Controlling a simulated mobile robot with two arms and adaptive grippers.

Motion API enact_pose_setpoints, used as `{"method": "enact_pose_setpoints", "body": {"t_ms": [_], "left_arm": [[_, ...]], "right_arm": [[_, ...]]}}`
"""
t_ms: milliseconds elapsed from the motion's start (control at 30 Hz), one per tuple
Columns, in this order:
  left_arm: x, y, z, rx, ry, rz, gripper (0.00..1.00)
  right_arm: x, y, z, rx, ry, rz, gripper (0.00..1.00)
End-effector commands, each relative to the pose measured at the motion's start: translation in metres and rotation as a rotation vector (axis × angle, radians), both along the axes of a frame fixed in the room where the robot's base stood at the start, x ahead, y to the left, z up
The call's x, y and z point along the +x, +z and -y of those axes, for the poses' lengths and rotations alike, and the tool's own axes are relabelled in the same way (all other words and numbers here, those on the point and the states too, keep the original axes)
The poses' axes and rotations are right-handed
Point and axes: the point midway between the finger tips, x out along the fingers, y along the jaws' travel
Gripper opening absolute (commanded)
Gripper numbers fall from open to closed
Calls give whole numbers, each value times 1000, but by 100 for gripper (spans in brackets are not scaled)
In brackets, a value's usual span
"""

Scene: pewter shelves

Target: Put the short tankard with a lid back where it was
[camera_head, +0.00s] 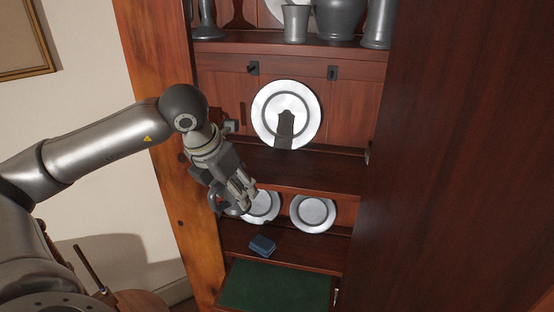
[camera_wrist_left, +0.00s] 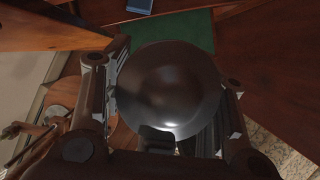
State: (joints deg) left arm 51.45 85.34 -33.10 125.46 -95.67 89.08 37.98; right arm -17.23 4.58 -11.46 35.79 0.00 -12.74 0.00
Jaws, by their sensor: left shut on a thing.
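My left gripper (camera_head: 245,197) is shut on a dark pewter tankard (camera_head: 217,204) in front of the lower shelves. In the head view my fingers hide most of the tankard, and a curved dark part shows at their left. In the left wrist view the tankard (camera_wrist_left: 170,85) is a smooth, dark, rounded shape seen from above, between the two fingers of my left gripper (camera_wrist_left: 168,110). Its lid hinge and lower body cannot be made out clearly. My right gripper is in neither view.
A large plate (camera_head: 261,113) stands upright on the middle shelf, with a dark shape in front. Two smaller plates stand lower, the right one (camera_head: 313,213) clear. A blue box (camera_head: 262,245) lies beneath, above a green surface (camera_head: 275,287). Several pewter vessels (camera_head: 296,23) fill the top shelf.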

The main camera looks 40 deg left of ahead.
Motion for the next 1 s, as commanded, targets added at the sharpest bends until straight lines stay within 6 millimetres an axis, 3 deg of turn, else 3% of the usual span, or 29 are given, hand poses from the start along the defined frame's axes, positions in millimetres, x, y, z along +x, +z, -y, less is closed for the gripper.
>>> {"method": "enact_pose_setpoints", "body": {"t_ms": [167, 600, 1000], "left_arm": [[22, 6, 2, -7, -4, 4, 17], [114, 6, 2, -5, -2, 2, 17], [150, 4, 1, -3, -1, 3, 17]], "right_arm": [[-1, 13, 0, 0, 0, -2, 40], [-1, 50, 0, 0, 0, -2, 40], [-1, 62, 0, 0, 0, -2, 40]]}}
